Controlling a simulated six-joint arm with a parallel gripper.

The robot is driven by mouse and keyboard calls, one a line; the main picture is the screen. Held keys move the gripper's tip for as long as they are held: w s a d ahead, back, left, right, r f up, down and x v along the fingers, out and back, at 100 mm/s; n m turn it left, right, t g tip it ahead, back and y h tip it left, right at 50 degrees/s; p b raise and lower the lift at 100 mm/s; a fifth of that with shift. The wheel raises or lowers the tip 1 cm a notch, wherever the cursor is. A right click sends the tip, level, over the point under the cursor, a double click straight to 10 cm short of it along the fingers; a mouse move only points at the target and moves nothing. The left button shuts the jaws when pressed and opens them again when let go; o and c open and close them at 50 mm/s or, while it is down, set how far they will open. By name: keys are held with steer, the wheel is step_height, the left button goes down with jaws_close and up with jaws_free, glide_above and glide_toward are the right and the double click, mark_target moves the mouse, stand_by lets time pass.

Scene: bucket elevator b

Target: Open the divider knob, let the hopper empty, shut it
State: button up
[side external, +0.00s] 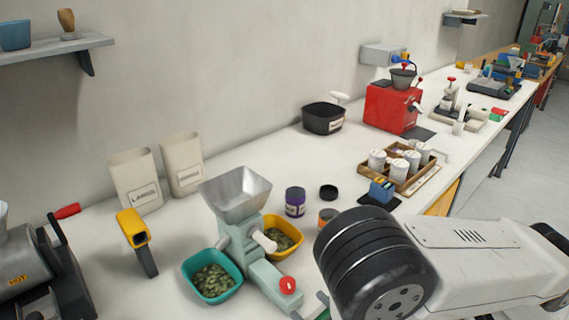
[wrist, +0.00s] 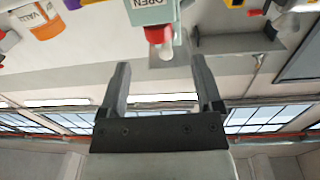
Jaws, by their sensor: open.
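The pale green machine with a metal hopper (side external: 238,192) on top stands on the bench in the side view. Its low front box carries a red knob (side external: 288,284). In the wrist view a red and white knob (wrist: 158,38) shows below an OPEN label (wrist: 150,4). A teal bowl (side external: 187,265) and a yellow bowl (side external: 297,243), both with green pieces, sit on either side of the machine. The hopper's grey inner wall shows; I cannot tell what lies deeper. My gripper (wrist: 162,75) is open and empty, its fingers pointing toward the knob, apart from it. The side view hides my fingers.
A yellow handheld scanner (side external: 133,228) stands left of the machine. A purple jar (side external: 295,202) and an orange-labelled jar (side external: 327,217) stand behind it. A wooden rack (side external: 400,184) with white canisters and a red grinder (side external: 390,108) are farther back.

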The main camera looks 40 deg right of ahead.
mark_target(293, 290)
steer(key=shift+d+f, duration=0.1)
steer(key=shift+w, duration=0.1)
steer(key=shift+w+d, duration=0.15)
steer(key=shift+w, duration=3.6)
steer(key=shift+c, duration=0.3)
jaws_close()
